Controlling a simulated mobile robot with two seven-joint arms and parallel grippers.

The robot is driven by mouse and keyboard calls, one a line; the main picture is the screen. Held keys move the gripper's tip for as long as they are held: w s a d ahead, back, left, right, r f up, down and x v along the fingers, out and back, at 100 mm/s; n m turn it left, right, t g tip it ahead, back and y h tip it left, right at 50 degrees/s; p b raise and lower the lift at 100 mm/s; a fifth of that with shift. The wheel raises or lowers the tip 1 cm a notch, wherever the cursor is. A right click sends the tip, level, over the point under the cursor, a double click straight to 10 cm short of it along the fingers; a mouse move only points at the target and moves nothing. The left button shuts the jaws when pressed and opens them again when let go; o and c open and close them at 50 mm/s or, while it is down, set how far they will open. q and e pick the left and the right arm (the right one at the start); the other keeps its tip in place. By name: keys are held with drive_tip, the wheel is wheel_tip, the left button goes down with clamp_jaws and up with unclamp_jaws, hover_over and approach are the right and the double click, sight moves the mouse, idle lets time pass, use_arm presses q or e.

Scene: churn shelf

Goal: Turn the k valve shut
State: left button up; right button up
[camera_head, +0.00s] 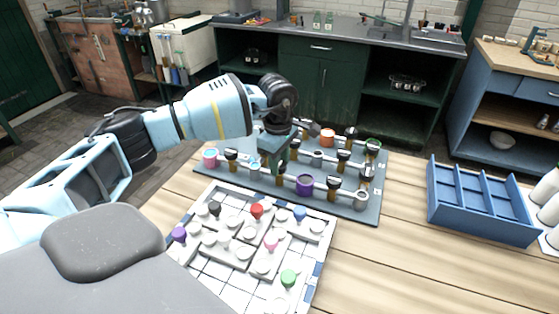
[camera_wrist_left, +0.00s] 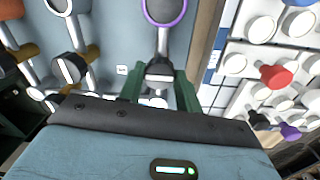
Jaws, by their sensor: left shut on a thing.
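A blue-grey valve board (camera_head: 345,207) lies on the wooden table. It carries pipes, coloured rings and several valves with black, white-marked handles. My left gripper (camera_head: 278,168) points down over the board, left of the purple ring (camera_head: 305,185). In the left wrist view its green fingers (camera_wrist_left: 160,88) are on both sides of one black-and-white valve handle (camera_wrist_left: 160,72), shut on it. That valve's pipe runs to the purple ring (camera_wrist_left: 165,8). Another valve handle (camera_wrist_left: 69,69) stands apart to the left. The label letters are too small to read, so I cannot confirm which is k. My right gripper is out of view.
A white puzzle board (camera_head: 317,225) with grey blocks and coloured knobs lies just in front of the valve board. A blue divided tray (camera_head: 480,215) stands to the right, with white cylinders (camera_head: 547,188) beside it. The table between the boards and tray is clear.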

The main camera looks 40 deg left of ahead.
use_arm(q)
drive_tip(key=o, duration=1)
drive_tip(key=shift+s+r, duration=0.2)
drive_tip(key=shift+r, duration=3.7)
